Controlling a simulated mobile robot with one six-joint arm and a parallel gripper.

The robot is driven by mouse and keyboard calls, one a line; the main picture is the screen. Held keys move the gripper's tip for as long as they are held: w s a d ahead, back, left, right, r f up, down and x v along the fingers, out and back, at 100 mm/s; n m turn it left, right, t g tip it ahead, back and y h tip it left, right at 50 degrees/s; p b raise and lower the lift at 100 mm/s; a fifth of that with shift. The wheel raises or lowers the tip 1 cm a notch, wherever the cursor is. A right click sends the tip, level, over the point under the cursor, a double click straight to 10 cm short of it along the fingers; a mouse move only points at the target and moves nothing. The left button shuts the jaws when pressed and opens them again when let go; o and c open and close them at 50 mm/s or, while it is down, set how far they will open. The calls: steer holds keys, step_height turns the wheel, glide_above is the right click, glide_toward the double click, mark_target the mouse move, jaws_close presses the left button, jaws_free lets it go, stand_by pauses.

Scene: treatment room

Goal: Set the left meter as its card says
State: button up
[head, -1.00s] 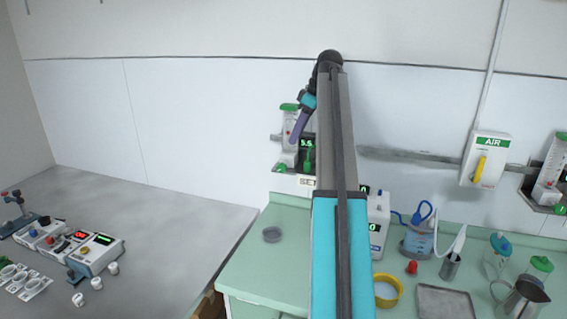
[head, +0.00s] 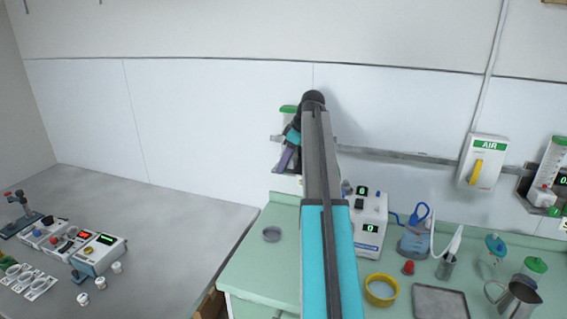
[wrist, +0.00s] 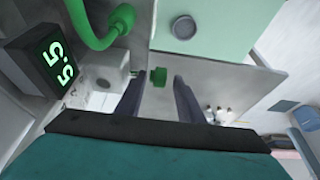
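The left meter (head: 289,109) hangs on the wall rail; in the head view my arm hides most of it. In the wrist view its black display (wrist: 38,62) reads 5.5 in green digits, turned sideways. A green hose (wrist: 98,35) curves beside it. A green knob (wrist: 158,77) shows between the tips of my gripper (wrist: 158,84), with a gap on each side. My gripper is open, its fingers apart and empty. In the head view my gripper (head: 284,158) is in front of the meter. The card is hidden now.
A second meter (head: 550,172) hangs at the far right, beside the AIR box (head: 487,160). On the green counter (head: 245,262) stand a white device (head: 371,215), a yellow ring (head: 381,291) and a tray (head: 440,302). The grey table (head: 165,225) is clear at its middle.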

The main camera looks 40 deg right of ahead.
steer(key=shift+w+f, duration=0.15)
steer(key=shift+f, duration=0.15)
jaws_close()
steer(key=shift+a, duration=0.1)
steer(key=shift+w+a+g+h, duration=0.15)
steer(key=shift+g+h, duration=0.25)
steer(key=shift+g, duration=0.6)
steer(key=shift+f, duration=0.1)
